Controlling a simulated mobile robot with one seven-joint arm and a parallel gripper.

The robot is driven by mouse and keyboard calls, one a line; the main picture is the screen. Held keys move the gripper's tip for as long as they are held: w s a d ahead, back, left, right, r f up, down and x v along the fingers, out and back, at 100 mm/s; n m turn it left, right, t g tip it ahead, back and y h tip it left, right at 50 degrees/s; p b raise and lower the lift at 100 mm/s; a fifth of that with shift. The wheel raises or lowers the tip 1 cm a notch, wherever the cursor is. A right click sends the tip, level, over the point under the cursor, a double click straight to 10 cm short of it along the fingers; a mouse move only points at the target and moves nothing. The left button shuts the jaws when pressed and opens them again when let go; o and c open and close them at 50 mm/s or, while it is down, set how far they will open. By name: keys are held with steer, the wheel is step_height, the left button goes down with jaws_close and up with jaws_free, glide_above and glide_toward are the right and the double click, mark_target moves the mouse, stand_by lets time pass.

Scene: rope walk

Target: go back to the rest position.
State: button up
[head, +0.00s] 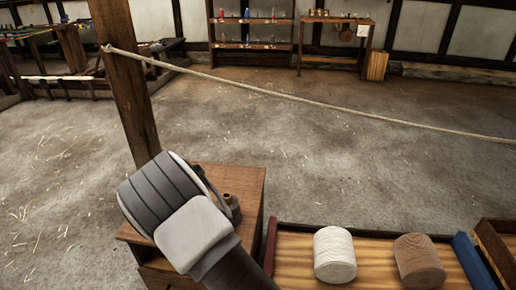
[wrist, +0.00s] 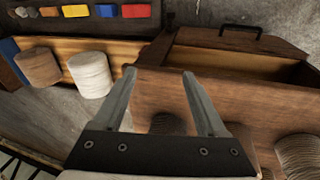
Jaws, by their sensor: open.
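My gripper (wrist: 158,76) shows in the wrist view with its two grey fingers spread apart and nothing between them. It is in front of a brown wooden surface. In the head view my grey arm covers part of a small wooden cabinet (head: 238,178), and my fingers cannot be made out there.
A tray (head: 293,248) holds a white spool (head: 334,255) and a brown spool (head: 418,262). A rope (head: 290,97) runs from a wooden post (head: 130,90) across the room. An open drawer (wrist: 235,62) and several ribbed cylinders (wrist: 297,155) are near my gripper.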

steer(key=s+d+r+y, duration=0.1)
steer(key=s+d+r, duration=0.1)
steer(key=d+r, duration=0.5)
steer(key=s+d+r+t+y, duration=0.1)
steer(key=d+r+y, duration=0.15)
steer(key=r, duration=0.85)
steer(key=s+d+r, duration=0.2)
steer(key=d+r, duration=0.4)
steer(key=r, duration=0.3)
steer(key=s+d+r+n+t, duration=0.1)
steer(key=s+d+r, duration=0.25)
steer(key=s, duration=0.25)
steer(key=s+d+r+n+t, duration=0.1)
steer(key=s+d+r+t, duration=0.1)
steer(key=s+d, duration=0.3)
steer(key=s+d+r+t, duration=0.1)
steer(key=s+d+r, duration=0.2)
steer(key=s, duration=0.3)
step_height(320, 180, up, 23)
steer(key=p, duration=2.2)
steer(key=shift+h+p, duration=0.35)
steer(key=shift+p, duration=0.05)
